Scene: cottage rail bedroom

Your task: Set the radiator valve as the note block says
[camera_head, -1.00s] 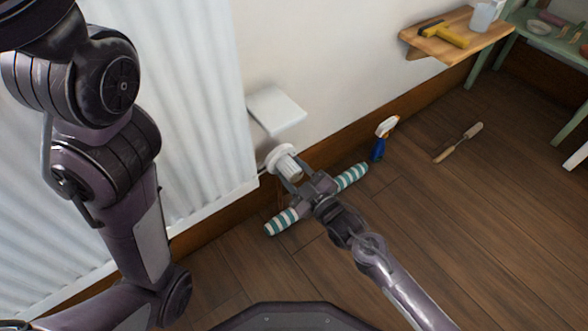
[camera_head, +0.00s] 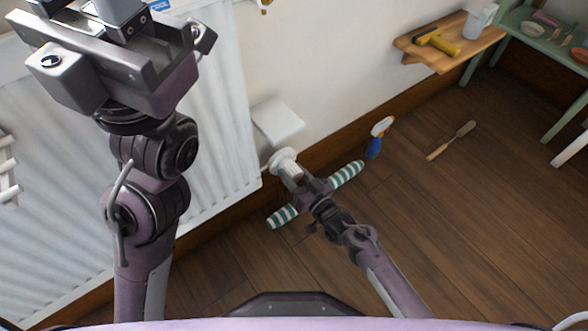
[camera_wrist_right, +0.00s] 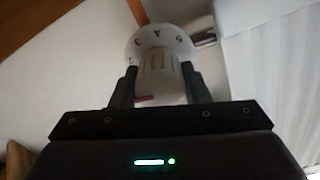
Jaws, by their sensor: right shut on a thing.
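The radiator valve (camera_head: 284,160) is a white round knob low beside the radiator's right edge. It also shows in the right wrist view (camera_wrist_right: 158,62), with dark characters round its collar and a red mark near its near end. My right gripper (camera_head: 296,176) is shut on the knob, one finger on each side in the wrist view (camera_wrist_right: 160,84). My left gripper (camera_head: 125,50) is raised in front of the radiator at upper left; its fingertips are not clearly shown. I cannot make out a note block with readable writing.
The white ribbed radiator (camera_head: 225,110) fills the left. A white ledge-like block (camera_head: 277,121) juts from the wall above the valve. A striped roll (camera_head: 347,174) lies under my right arm. A spray bottle (camera_head: 376,142) and brush (camera_head: 452,140) are on the floor; a wooden shelf (camera_head: 415,50) is at right.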

